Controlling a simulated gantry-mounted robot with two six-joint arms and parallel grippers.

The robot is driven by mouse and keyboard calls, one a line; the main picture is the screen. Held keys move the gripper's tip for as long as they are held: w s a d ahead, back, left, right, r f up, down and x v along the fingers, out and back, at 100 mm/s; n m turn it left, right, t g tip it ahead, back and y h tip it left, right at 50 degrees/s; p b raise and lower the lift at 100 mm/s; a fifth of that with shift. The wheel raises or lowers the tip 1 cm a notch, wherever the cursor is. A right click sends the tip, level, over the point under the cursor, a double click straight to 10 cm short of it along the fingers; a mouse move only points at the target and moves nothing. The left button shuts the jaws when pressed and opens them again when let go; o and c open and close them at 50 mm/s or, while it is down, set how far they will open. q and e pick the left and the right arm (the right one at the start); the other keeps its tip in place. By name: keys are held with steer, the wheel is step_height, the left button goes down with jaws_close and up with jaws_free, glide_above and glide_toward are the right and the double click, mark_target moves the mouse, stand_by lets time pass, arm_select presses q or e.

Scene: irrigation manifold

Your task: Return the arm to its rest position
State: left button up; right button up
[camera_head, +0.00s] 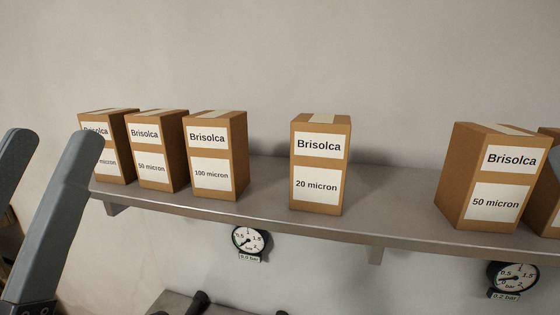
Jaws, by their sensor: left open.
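My left gripper (52,140) is at the far left of the head view, with its two long grey fingers pointing up. The fingers stand well apart, and nothing shows between them. The right finger overlaps the left end of the shelf (265,220) and partly covers the leftmost carton (117,150). I cannot tell whether the finger touches the carton. The rest of the left arm is cut off by the frame. My right gripper cannot be made out.
Brisolca cartons stand upright on the shelf: a 50 micron (158,150), a 100 micron (216,155), a 20 micron (320,165) and another 50 micron (492,178). Two gauges (249,241) (513,277) hang below. Bare shelf lies between the 20 micron carton and the right-hand 50 micron one.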

arm_select(q)
step_height(320, 180, up, 34)
steer(key=p, duration=3.1)
arm_select(e)
step_height(320, 180, up, 34)
